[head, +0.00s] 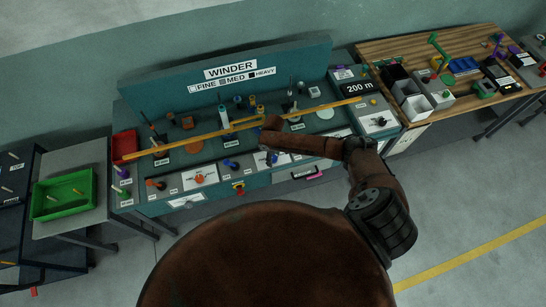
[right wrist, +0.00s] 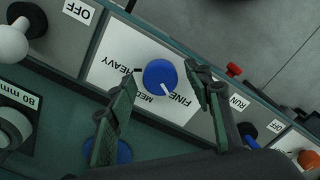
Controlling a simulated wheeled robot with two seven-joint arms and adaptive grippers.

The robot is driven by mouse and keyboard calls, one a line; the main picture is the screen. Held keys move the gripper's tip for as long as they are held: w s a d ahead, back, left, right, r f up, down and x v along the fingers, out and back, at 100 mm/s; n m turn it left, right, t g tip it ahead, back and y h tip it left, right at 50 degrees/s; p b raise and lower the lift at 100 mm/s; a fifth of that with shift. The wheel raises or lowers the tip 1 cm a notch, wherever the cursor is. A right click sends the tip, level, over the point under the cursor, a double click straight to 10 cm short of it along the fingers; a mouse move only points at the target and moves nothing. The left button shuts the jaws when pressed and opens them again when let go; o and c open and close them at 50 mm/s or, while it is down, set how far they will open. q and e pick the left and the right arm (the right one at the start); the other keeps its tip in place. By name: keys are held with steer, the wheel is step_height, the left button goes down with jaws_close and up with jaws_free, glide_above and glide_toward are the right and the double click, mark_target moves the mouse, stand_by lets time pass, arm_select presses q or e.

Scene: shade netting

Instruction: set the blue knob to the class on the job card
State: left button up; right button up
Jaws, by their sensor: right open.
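The blue knob (right wrist: 160,77) sits on a white plate (right wrist: 112,55) lettered HEAVY, MED and FINE in the right wrist view. Its white pointer line runs toward the lower right, to the FINE side of the lettering. My right gripper (right wrist: 160,74) is open, with one finger on each side of the knob; I cannot tell whether either touches it. In the head view my right gripper (head: 270,142) is over the front of the winder bench, partly covering the knob's area. I cannot make out a job card. My left gripper is not in view.
The winder's back panel sign (head: 231,70) lists FINE, MED and HEAVY. A yellow bar (head: 200,138) crosses the bench. A white ball-topped lever (right wrist: 12,42) and a red button (right wrist: 233,70) flank the knob. A green tray (head: 62,195) stands left, a wooden table (head: 400,48) right.

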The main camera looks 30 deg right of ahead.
mark_target(273, 158)
step_height(273, 158, up, 12)
stand_by(0.5)
stand_by(0.4)
